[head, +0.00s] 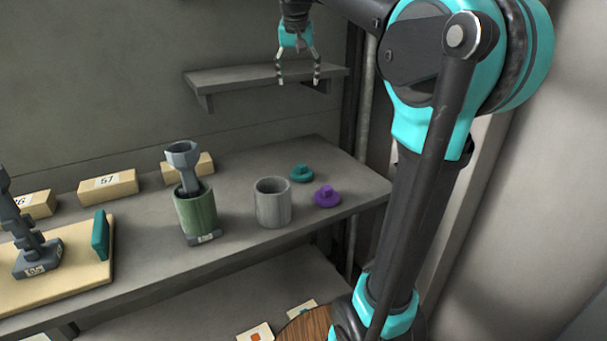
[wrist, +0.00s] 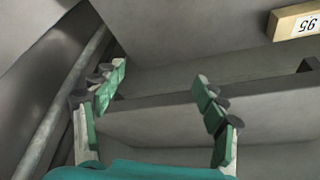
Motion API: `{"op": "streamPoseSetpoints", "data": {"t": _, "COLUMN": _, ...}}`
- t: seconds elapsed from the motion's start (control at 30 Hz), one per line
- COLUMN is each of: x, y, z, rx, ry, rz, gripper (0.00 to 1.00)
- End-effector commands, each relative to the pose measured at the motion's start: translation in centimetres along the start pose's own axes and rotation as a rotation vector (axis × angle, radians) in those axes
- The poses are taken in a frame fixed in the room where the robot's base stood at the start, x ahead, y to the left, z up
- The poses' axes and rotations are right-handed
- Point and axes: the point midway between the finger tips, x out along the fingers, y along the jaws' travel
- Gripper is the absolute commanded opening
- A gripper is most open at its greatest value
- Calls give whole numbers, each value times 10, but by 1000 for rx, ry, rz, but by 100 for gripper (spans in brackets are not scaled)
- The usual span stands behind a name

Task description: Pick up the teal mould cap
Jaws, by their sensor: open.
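The teal mould cap (head: 301,173) lies on the shelf in the head view, a low disc with a knob on top. It is behind the purple cap (head: 326,196) and to the right of the grey cup. My gripper (head: 299,80) is open and empty, high above the cap, in front of the small upper shelf. In the wrist view my gripper's two fingers (wrist: 163,98) are spread wide with nothing between them. The teal cap does not show in the wrist view.
A grey cup (head: 272,203) stands left of the caps. A green cylinder (head: 196,212) holds a grey tool (head: 183,160). The small upper shelf (head: 240,77) juts from the wall. A numbered block (wrist: 297,22) shows in the wrist view. Pipes run at the right.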

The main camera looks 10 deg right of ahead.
Motion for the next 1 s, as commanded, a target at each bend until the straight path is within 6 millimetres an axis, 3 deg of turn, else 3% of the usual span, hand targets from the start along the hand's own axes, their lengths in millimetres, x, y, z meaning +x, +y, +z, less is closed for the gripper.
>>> {"op": "streamPoseSetpoints", "data": {"t": 0.4, "x": 0, "y": 0, "z": 0, "rx": 0, "ry": 0, "rz": 0, "gripper": 72}}
{"op": "streamPoseSetpoints", "data": {"t": 0.5, "x": 1, "y": -1, "z": 1, "rx": 6, "ry": -2, "rz": 2, "gripper": 84}}
{"op": "streamPoseSetpoints", "data": {"t": 0.57, "x": 4, "y": -3, "z": 4, "rx": 27, "ry": -8, "rz": 8, "gripper": 86}}
{"op": "streamPoseSetpoints", "data": {"t": 0.77, "x": 29, "y": -18, "z": 32, "rx": 221, "ry": -48, "rz": 80, "gripper": 86}}
{"op": "streamPoseSetpoints", "data": {"t": 1.0, "x": 65, "y": -35, "z": 84, "rx": 579, "ry": -50, "rz": 236, "gripper": 86}}
